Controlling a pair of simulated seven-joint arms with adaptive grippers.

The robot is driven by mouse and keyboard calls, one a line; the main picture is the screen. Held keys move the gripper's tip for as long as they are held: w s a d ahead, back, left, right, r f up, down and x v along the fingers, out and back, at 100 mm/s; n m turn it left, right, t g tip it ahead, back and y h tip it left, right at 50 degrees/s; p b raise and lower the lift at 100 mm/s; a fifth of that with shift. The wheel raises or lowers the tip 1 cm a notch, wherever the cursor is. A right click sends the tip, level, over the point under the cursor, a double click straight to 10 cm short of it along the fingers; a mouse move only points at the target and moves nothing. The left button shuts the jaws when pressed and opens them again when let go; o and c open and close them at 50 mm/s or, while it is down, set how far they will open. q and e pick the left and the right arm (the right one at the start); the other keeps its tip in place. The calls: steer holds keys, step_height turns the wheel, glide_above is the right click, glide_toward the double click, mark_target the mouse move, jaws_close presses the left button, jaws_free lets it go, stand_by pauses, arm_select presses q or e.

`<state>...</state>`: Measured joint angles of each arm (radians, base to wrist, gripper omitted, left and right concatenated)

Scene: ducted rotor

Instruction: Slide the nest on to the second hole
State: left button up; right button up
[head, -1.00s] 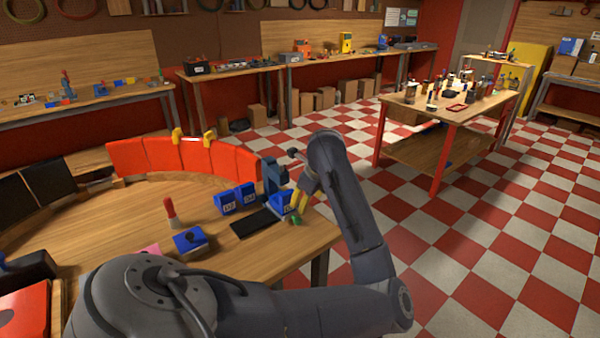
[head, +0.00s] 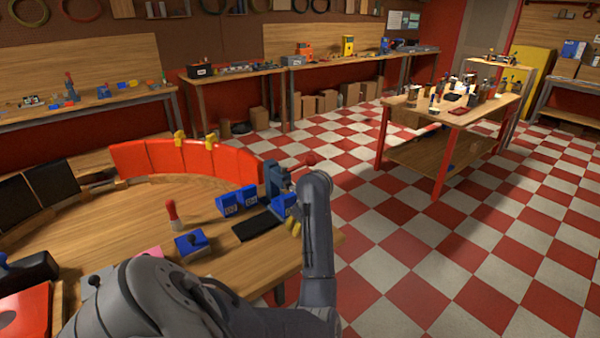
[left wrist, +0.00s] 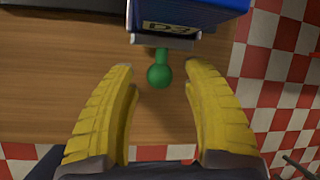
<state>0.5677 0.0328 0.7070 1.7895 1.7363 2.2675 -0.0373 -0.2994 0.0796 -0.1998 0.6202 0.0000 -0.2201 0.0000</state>
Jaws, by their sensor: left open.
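A blue block (head: 283,206), seemingly the nest, sits at the foot of a blue-grey lever press (head: 274,180) near the table's right edge. In the left wrist view the blue block (left wrist: 192,12) has a dark label and a green ball knob (left wrist: 159,76) on a short stem facing me. My left gripper (left wrist: 163,72) is open, with a yellow finger on each side of the knob and a gap on both sides. In the head view its yellow fingers (head: 294,227) show partly behind my arm, and the knob is hidden. No holes can be made out. My right gripper is not in view.
A black flat plate (head: 257,224) lies left of the block. Two blue labelled boxes (head: 238,201) stand behind it. A blue box with a black knob (head: 191,244) and a red-topped peg (head: 171,213) stand further left. Orange panels (head: 185,158) line the back.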

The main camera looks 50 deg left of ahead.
arm_select(q)
steer(key=shift+a+f, duration=0.2)
steer(key=shift+f, duration=0.2)
steer(key=shift+o, duration=0.2)
jaws_close()
